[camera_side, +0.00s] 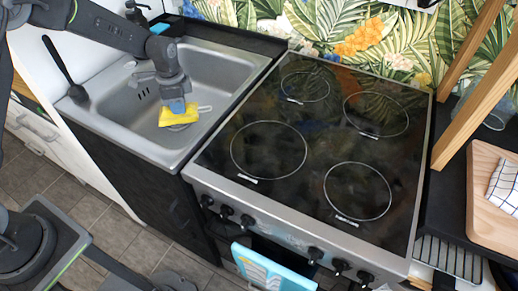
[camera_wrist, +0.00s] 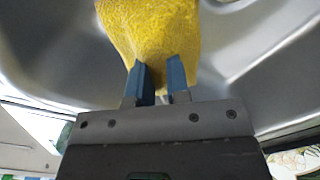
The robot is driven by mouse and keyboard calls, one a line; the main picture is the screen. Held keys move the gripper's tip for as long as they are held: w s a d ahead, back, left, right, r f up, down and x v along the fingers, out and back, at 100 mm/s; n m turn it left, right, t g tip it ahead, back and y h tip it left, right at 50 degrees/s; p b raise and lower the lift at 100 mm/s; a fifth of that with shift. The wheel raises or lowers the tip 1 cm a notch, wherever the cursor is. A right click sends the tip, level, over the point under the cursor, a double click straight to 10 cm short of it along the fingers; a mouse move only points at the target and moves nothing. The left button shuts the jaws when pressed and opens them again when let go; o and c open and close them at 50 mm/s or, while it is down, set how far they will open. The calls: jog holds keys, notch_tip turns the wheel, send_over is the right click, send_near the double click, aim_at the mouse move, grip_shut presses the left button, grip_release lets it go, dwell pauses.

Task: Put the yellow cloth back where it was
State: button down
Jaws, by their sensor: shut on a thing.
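The yellow cloth (camera_side: 178,116) is in the steel sink (camera_side: 222,66), in the front part of the basin, in the side view. My gripper (camera_side: 178,104) reaches down into the basin from above, and its blue fingers meet the cloth. In the wrist view the cloth (camera_wrist: 150,30) is bunched between the two blue fingertips (camera_wrist: 158,72), which are shut on it. The cloth spreads out beyond the fingertips. Whether the cloth touches the basin floor is hard to tell.
A black glass cooktop (camera_side: 310,140) lies right of the sink. A dark brush or spatula (camera_side: 64,70) rests at the sink's left edge. A light blue towel (camera_side: 270,268) hangs at the oven front.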

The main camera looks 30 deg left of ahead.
jog(key=s+r+n, duration=0.1)
jog(key=n, duration=0.1)
jog(key=s+r+n, duration=0.1)
jog(key=n, duration=0.1)
jog(key=shift+s+a+r, duration=0.1)
jog(key=shift+s+r, duration=0.05)
jog(key=shift+r, duration=0.05)
jog(key=shift+s+r+n, duration=0.5)
jog(key=shift+r+n, duration=0.05)
jog(key=shift+n, duration=0.45)
jog(key=d+r+m, duration=1.1)
jog(key=d+m, duration=0.4)
jog(key=m, duration=0.3)
send_over(256, 148)
notch_tip(256, 148, down, 7)
jog(key=shift+a+r, duration=0.15)
jog(key=shift+f, duration=2.05)
jog(key=shift+f, duration=0.15)
